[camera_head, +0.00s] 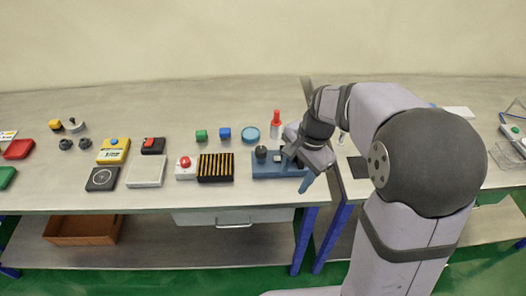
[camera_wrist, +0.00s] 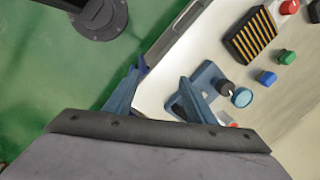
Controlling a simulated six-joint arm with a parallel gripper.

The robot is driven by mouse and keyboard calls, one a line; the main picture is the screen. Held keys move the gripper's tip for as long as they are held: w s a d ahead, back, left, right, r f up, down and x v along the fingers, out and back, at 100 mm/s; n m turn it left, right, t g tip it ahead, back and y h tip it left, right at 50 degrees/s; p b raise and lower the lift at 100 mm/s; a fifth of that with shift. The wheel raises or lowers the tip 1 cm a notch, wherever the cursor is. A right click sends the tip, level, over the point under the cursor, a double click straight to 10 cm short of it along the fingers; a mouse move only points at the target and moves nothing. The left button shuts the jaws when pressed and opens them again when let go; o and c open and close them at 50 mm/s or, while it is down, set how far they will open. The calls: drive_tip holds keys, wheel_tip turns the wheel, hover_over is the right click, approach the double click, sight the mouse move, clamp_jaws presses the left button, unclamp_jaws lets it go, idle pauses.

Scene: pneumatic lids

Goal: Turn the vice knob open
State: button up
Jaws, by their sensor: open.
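The vice (camera_head: 264,170) is a blue block at the right front of the left table, with a round black knob (camera_head: 261,152) on its left part. My gripper (camera_head: 297,172) is at the vice's right end, its fingers pointing down by the table's front right corner, and hides part of the vice. In the wrist view the vice (camera_wrist: 205,73) and its knob (camera_wrist: 226,87) lie to the right of my gripper (camera_wrist: 163,75). The two blue fingers are apart with nothing between them. The knob is outside the fingers.
A striped black block (camera_head: 216,168) and a red button on a white box (camera_head: 185,168) stand left of the vice. Behind are a light-blue disc (camera_head: 250,134), a blue button (camera_head: 224,134), a green button (camera_head: 201,135) and a red bottle-shaped thing (camera_head: 276,122). A gap separates the tables.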

sight(262, 149)
drive_tip(key=w+a+m+t+y+b, duration=0.1)
drive_tip(key=w+a+m+y+b, duration=0.3)
drive_tip(key=w+m, duration=0.95)
drive_tip(key=shift+n+h, duration=0.65)
drive_tip(key=shift+h, duration=0.15)
drive_tip(key=shift+w+a+r+p+x, duration=0.2)
drive_tip(key=shift+p+x, duration=0.3)
drive_tip(key=shift+x, duration=0.8)
drive_tip(key=shift+w+a+p+x, duration=0.1)
drive_tip(key=shift+w+p+x, duration=0.3)
drive_tip(key=shift+x, duration=0.9)
drive_tip(key=shift+w+a+r+p+x, duration=0.15)
drive_tip(key=shift+p+x, duration=0.45)
drive_tip(key=shift+x, duration=0.7)
drive_tip(key=c, duration=1)
